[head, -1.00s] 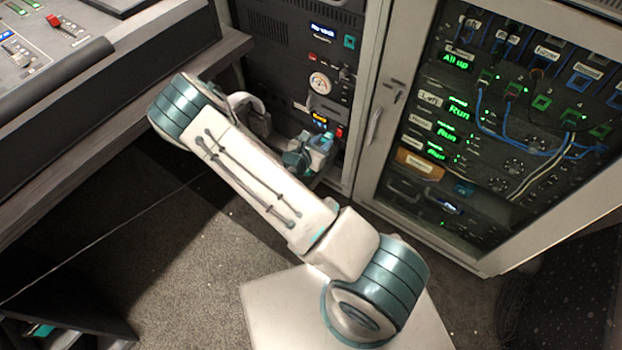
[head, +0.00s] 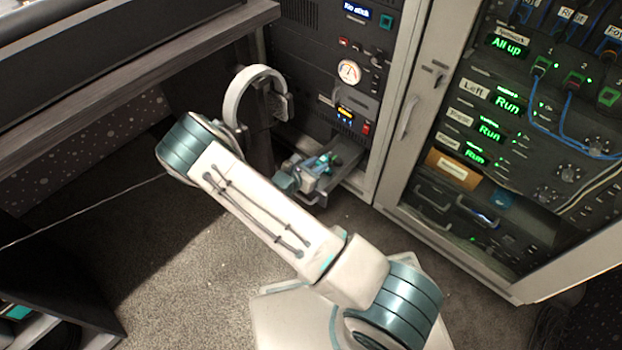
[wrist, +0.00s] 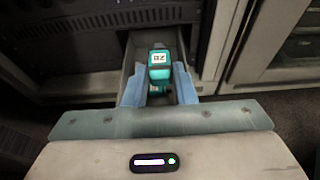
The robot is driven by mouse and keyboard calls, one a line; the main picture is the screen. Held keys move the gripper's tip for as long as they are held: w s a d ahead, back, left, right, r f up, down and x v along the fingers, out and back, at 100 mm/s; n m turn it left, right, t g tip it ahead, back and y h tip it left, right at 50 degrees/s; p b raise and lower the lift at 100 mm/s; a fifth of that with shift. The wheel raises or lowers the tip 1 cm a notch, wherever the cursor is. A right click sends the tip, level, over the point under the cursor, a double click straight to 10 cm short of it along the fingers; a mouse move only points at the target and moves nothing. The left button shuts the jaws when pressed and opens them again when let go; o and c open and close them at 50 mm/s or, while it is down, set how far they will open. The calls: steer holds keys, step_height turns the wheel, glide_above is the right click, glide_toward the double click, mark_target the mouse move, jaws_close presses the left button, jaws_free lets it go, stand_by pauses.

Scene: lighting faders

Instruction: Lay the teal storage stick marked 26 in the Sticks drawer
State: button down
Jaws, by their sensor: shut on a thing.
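The teal storage stick (wrist: 160,66) shows a pale label in the wrist view. The label looks upside down and is too small to read surely. My gripper (wrist: 160,80) has its blue fingers on either side of the stick and is shut on it. An open drawer (head: 345,166) juts from the bottom of the rack, and its inside also shows in the wrist view (wrist: 138,50). My gripper and the stick are at the drawer, over or within its opening. I cannot tell whether the stick touches its floor. No drawer name is readable.
The rack (head: 320,75) stands behind the drawer, with a "No stick" display (head: 357,10). A glass-doored cabinet (head: 408,118) with cables is close on the right. A desk edge (head: 130,75) overhangs at left. Carpet (head: 190,235) is clear left of my arm.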

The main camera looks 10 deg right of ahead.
steer(key=f+b, duration=0.1)
steer(key=a+f+b, duration=0.1)
steer(key=f, duration=0.1)
steer(key=f+b, duration=0.1)
steer(key=f, duration=0.1)
steer(key=shift+w+a+f, duration=0.1)
steer(key=shift+w+a, duration=0.2)
steer(key=shift+a, duration=0.1)
